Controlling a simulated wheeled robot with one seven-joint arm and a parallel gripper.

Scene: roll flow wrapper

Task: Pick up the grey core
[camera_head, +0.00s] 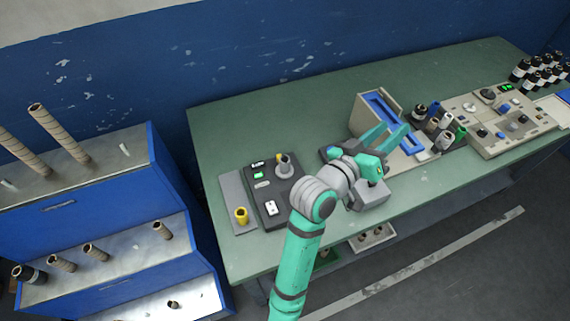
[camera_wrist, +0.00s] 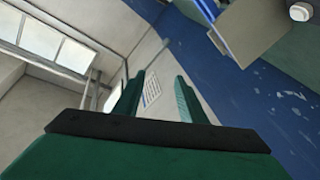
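My gripper (camera_head: 393,130) is over the green table, in front of a beige holder with a blue frame. Its two teal fingers are apart with nothing between them. The wrist view also shows the fingers of my gripper (camera_wrist: 159,82) spread and empty, facing a wall and windows. A group of small upright cores (camera_head: 434,122) in dark, white, brown and green stands just right of my gripper. A grey cylinder with a yellowish top (camera_head: 284,168) stands on a dark control panel left of my arm. I cannot tell which of these is the grey core.
The beige holder (camera_head: 364,112) stands close behind my gripper. A beige control panel (camera_head: 490,122) and several dark bottles (camera_head: 540,72) are at the right. A yellow cup (camera_head: 241,216) is at the left. The back left of the table (camera_head: 270,115) is clear.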

